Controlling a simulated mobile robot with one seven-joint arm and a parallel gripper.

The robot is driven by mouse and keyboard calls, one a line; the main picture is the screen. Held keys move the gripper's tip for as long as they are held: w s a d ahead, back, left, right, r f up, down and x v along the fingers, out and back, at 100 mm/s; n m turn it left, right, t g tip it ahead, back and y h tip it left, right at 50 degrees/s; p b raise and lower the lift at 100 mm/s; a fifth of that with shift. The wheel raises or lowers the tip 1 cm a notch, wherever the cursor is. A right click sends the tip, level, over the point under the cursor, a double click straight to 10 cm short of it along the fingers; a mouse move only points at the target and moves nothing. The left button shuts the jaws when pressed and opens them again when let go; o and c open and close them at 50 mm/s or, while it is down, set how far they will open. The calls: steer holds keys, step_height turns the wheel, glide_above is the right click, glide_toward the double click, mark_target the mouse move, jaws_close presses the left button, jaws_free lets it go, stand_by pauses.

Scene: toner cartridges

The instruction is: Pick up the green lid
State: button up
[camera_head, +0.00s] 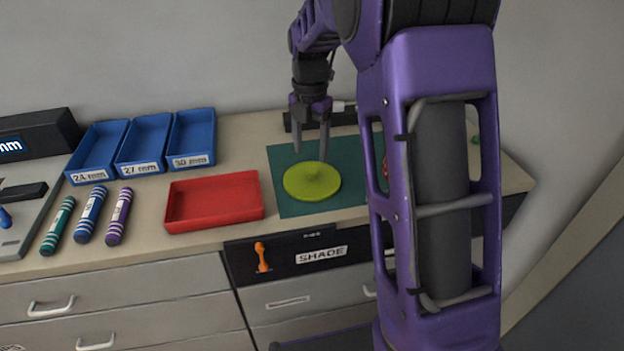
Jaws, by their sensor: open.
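My purple arm hides the right part of the mat.
A red tray (214,225) stands left of the mat. Blue bins labelled 24 mm (91,175), 27 mm (139,168) and 30 mm (190,161) stand behind it. Green (58,226), blue (91,214) and purple (119,217) striped cylinders lie further left.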

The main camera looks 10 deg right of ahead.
mark_target(312, 170)
steer(key=f, duration=0.5)
steer(key=shift+s+d, duration=0.1)
steer(key=shift+s, duration=0.15)
jaws_close()
